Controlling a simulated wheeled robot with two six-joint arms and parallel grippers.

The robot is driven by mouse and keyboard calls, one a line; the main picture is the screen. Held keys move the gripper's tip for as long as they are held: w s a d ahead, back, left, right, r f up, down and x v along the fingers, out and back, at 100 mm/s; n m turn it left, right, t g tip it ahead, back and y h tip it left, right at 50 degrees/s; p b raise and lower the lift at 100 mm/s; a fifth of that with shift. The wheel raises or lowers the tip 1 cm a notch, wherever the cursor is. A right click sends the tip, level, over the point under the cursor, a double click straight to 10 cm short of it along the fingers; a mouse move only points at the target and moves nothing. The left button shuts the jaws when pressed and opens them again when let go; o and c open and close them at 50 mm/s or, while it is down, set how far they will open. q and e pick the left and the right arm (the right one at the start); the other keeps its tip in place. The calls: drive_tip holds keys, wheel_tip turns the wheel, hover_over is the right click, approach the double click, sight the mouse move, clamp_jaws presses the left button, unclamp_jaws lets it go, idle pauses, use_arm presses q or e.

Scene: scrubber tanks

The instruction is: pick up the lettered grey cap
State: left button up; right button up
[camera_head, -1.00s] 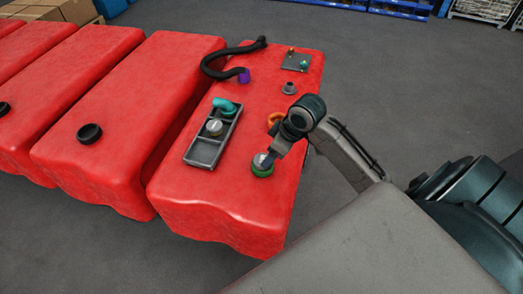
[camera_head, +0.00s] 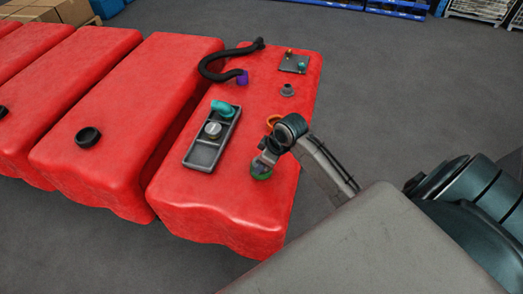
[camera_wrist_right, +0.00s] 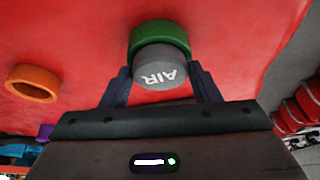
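A grey cap (camera_wrist_right: 160,74) with the white letters AIR sits in a green ring (camera_wrist_right: 160,36) on the red tank, seen in the right wrist view. In the head view the green ring (camera_head: 261,172) shows near the tank's front, with the cap mostly hidden by my gripper. My right gripper (camera_wrist_right: 162,84) is open, with one finger on each side of the cap and small gaps seeming to show between. It also shows from above in the head view (camera_head: 263,163). My left gripper is not in view.
An orange ring (camera_head: 273,121) lies close behind my right gripper. A dark tray (camera_head: 203,154) to the left holds another grey cap (camera_head: 213,130) and a teal elbow (camera_head: 223,109). Farther back are a grey fitting (camera_head: 287,90), a black hose (camera_head: 212,73) and a small plate (camera_head: 294,63).

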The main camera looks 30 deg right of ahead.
drive_tip(key=c, duration=0.6)
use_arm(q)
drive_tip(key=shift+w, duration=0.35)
use_arm(e)
drive_tip(key=shift+w+r, duration=0.1)
drive_tip(key=shift+r, duration=0.4)
wheel_tip(320, 180, up, 2)
drive_tip(key=shift+r+b, duration=0.1)
drive_tip(key=shift+b, duration=0.35)
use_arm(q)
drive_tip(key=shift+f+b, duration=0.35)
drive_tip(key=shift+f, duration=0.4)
use_arm(e)
drive_tip(key=s+d, duration=0.1)
drive_tip(key=s, duration=0.4)
drive_tip(key=s+r, duration=0.1)
drive_tip(key=s, duration=0.4)
drive_tip(key=s+d+r, duration=0.1)
drive_tip(key=s, duration=0.5)
drive_tip(key=shift+d, duration=0.3)
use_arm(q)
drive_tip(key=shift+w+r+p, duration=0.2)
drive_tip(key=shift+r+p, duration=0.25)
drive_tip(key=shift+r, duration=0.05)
use_arm(e)
drive_tip(key=shift+r, duration=0.4)
